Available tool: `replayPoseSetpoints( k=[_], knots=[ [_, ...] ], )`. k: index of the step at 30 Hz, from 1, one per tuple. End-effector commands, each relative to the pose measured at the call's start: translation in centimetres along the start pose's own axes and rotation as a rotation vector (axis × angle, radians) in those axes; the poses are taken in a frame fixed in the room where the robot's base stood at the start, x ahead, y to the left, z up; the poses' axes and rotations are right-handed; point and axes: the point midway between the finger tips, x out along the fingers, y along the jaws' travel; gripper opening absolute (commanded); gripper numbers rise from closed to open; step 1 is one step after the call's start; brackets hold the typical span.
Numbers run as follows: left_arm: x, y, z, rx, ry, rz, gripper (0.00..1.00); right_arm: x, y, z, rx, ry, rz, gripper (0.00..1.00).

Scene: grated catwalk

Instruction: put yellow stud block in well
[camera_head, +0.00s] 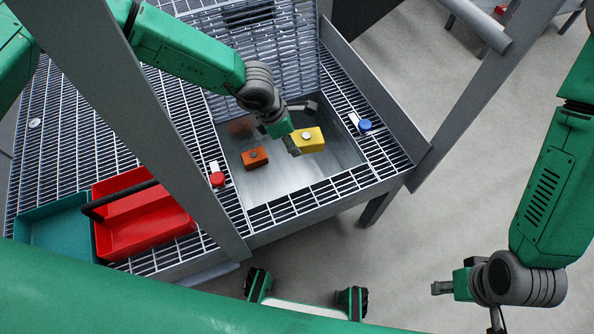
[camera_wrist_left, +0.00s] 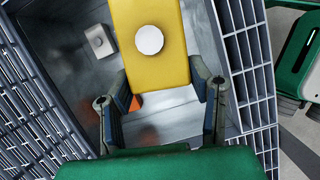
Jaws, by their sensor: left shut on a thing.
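The yellow stud block (camera_head: 310,144), with a pale round stud on top, shows over the metal well (camera_head: 290,182) sunk in the grating. My left gripper (camera_head: 300,128) is shut on it; the wrist view shows the block (camera_wrist_left: 152,68) between the two fingers (camera_wrist_left: 162,100). How high the block is above the well floor I cannot tell. An orange stud block (camera_head: 255,159) sits in the well to the left of the yellow one. My right gripper (camera_head: 442,287) hangs at the lower right, away from the grating; its opening is unclear.
A red knob (camera_head: 217,179) and a blue knob (camera_head: 365,125) stand on the grating either side of the well. A red tray (camera_head: 150,230) and a teal tray (camera_head: 62,232) lie at the left. A grey post (camera_head: 165,110) crosses in front of the grating.

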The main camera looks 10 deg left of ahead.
Motion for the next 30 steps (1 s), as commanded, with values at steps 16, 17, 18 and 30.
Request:
replayPoseSetpoints(
  k=[16, 17, 18, 30],
  knots=[
    [9.7, 0.9, -3.6, -0.166, -0.057, 0.060, 0.10, 7.2, -0.1, 0.4, 0.000, -0.001, 0.000, 0.40],
    [10.3, 0.9, -3.8, -0.165, -0.057, 0.061, 0.10, 7.7, -0.1, 0.4, 0.000, 0.000, 0.000, 0.40],
    [11.1, 0.9, -4.1, -0.165, -0.057, 0.061, 0.10, 8.3, -0.1, 0.5, 0.000, 0.000, 0.000, 0.40],
    [15.1, 0.9, -5.5, -0.164, -0.057, 0.060, 0.10, 10.8, -0.1, 0.6, 0.000, 0.000, 0.000, 0.40]
  ],
)
